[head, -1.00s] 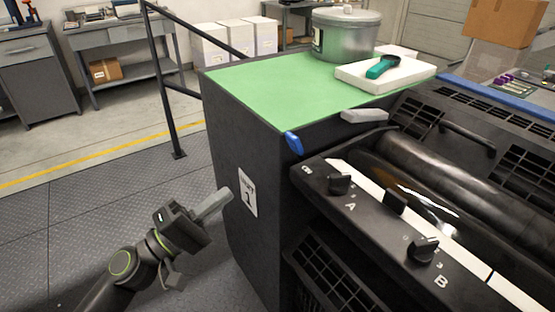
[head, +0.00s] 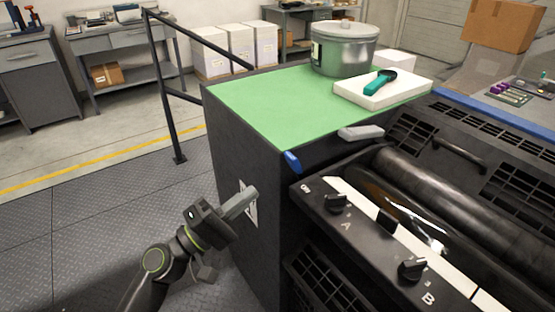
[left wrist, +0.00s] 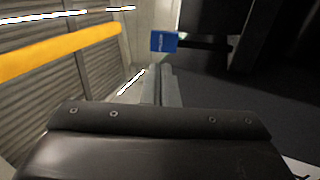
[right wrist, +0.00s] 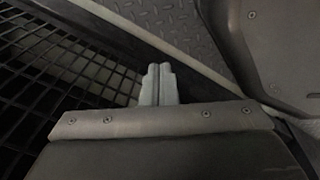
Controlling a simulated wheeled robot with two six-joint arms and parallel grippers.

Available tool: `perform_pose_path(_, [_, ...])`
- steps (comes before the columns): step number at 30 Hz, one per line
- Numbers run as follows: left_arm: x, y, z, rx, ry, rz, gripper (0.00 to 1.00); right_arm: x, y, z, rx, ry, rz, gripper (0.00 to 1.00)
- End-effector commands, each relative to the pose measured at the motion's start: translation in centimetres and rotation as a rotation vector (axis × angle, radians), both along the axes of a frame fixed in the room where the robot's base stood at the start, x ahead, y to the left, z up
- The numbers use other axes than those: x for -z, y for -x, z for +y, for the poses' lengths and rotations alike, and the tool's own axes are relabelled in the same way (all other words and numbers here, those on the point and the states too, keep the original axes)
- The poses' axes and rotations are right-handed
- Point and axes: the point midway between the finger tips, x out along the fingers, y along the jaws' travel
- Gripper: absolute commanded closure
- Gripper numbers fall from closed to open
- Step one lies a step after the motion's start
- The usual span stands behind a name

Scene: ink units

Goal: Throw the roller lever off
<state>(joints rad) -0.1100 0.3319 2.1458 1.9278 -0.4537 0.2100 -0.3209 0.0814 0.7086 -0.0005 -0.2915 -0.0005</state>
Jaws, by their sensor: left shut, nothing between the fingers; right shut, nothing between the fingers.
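The roller lever has a blue tip (head: 292,162) and sticks out at the near corner of the green-topped ink unit, beside the control panel. In the left wrist view its blue end (left wrist: 164,42) carries small pale lettering, with a dark arm running right from it. My left gripper (head: 250,194) is shut and empty, in front of the unit's dark side, below and left of the lever and apart from it. Its fingers (left wrist: 160,80) point toward the blue end in the left wrist view. My right gripper (right wrist: 158,84) is shut and empty beside a dark grille, outside the head view.
The control panel has black knobs (head: 412,269) marked A and B, beside dark rollers (head: 440,190). A grey handle (head: 361,133) is near the green top (head: 270,100). A pot (head: 344,50) and a white slab (head: 365,95) stand on top. A railing (head: 170,90) is at left.

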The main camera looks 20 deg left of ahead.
Motion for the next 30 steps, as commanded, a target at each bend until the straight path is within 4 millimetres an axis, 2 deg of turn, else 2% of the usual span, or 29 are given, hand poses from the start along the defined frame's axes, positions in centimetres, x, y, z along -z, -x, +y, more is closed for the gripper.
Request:
perform_pose_path(1, [-1.1, -0.8, -0.5, -0.001, 0.005, -0.002, 1.0, -1.0, 0.3, 0.1, 0.0, -0.001, 0.001, 1.0])
perform_pose_path(7, [-2.4, -3.5, -2.7, 0.001, 0.006, -0.001, 1.0, -2.5, 1.1, 0.2, -0.001, -0.003, -0.002, 1.0])
perform_pose_path(13, [-3.0, -5.4, -4.2, 0.0, 0.002, 0.001, 1.0, -3.8, 1.1, 0.2, -0.002, -0.003, -0.004, 1.0])
perform_pose_path(18, [-3.2, -6.1, -4.8, 0.0, 0.0, 0.0, 1.0, -4.1, 1.1, 0.2, -0.003, -0.003, -0.004, 1.0])
perform_pose_path(30, [-3.2, -6.2, -4.8, 0.0, -0.002, 0.001, 1.0, -4.1, 1.1, 0.2, -0.003, -0.003, -0.004, 1.0])
